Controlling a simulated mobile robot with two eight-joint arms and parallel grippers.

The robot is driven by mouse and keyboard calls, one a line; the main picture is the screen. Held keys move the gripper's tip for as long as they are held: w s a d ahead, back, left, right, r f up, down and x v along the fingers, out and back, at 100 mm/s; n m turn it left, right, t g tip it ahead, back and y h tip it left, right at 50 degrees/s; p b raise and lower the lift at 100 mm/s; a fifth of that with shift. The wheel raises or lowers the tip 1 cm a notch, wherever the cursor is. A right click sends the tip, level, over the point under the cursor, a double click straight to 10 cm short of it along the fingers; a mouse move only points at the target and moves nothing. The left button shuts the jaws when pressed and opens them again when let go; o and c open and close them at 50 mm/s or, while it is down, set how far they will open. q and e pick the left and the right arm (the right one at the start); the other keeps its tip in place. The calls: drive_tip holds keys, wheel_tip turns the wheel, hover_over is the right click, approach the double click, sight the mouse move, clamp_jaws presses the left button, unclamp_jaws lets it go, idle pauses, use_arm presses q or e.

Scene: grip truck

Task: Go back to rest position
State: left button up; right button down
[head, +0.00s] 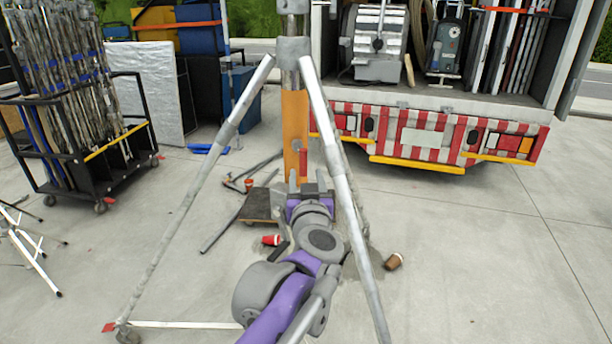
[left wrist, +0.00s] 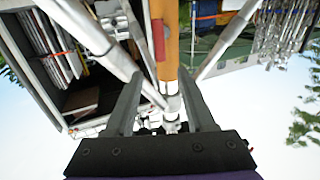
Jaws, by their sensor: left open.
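My left gripper (head: 307,180) is at the end of my purple and grey arm, near the middle of the head view. Its two dark fingers are apart, and I see nothing held between them. In the left wrist view the open fingers (left wrist: 160,100) point toward a metal stand and an orange upright post. The orange post (head: 295,125) rises just beyond the gripper in the head view and also shows in the left wrist view (left wrist: 172,45). I cannot tell whether the fingers touch anything. My right gripper is not in view.
A tall metal stand's legs (head: 340,160) spread around my arm, left and right. A truck (head: 430,138) with an open back stands behind right. A black cart of poles (head: 108,165) is at left. Cups (head: 393,261) and tools lie on the concrete. The right foreground is clear.

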use_arm(q)
drive_tip(key=s+a+f+g+p, duration=0.1)
drive_tip(key=s+a+f+g, duration=0.3)
drive_tip(key=s+f, duration=0.6)
drive_tip(key=s+a+f+g, duration=0.4)
drive_tip(key=s+a+f, duration=0.4)
drive_tip(key=s, duration=0.4)
drive_tip(key=s+a+f+g+h+p, duration=0.1)
drive_tip(key=s+a+f+g, duration=0.3)
drive_tip(key=s+f, duration=0.6)
drive_tip(key=shift+s+a+f+m+g+p, duration=0.35)
drive_tip(key=shift+a+f, duration=0.5)
drive_tip(key=shift+a, duration=0.35)
